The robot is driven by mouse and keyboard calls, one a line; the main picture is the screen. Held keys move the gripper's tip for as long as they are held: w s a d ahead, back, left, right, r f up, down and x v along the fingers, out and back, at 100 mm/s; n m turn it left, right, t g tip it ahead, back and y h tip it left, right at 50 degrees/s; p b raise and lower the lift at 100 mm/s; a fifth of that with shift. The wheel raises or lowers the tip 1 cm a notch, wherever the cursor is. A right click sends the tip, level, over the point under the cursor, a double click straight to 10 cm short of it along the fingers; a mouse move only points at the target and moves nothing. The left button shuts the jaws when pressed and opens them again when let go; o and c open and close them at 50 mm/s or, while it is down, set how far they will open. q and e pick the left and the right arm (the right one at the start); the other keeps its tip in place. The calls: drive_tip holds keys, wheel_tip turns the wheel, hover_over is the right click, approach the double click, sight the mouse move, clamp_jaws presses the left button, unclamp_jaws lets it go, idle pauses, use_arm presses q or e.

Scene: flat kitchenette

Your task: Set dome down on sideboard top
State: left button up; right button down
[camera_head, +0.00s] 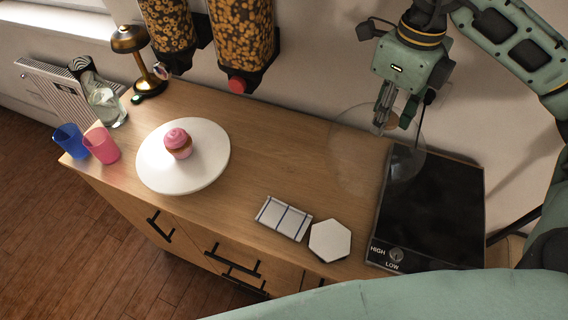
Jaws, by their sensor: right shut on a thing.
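The clear glass dome (352,150) is faint and see-through at the right of the head view. My right gripper (384,122) is shut on the knob at its top. The dome is at the back right of the wooden sideboard top (270,150), and its right side overlaps the black hotplate's left edge in the picture. I cannot tell whether its rim touches the surface. A pink-frosted cupcake (178,143) sits uncovered on a round white plate (205,172) on the left half of the top. My left gripper is not in view.
A black hotplate (432,205) fills the right end. A striped tile (283,218) and a white hexagonal coaster (330,240) lie near the front edge. Blue (70,140) and pink (102,146) cups, a carafe (106,106) and a brass lamp (140,62) stand left. Cereal dispensers (243,40) hang behind. The middle is clear.

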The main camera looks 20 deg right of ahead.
drive_tip(key=shift+s+d+f, duration=0.1)
drive_tip(key=shift+s+d, duration=0.05)
drive_tip(key=shift+d, duration=0.15)
drive_tip(key=w+a+f+p, duration=0.5)
drive_tip(key=w+f, duration=0.5)
drive_tip(key=f, duration=0.1)
drive_tip(key=shift+a, duration=0.25)
drive_tip(key=shift+f, duration=0.2)
drive_tip(key=c, duration=1.3)
unclamp_jaws()
drive_tip(key=shift+r, duration=0.1)
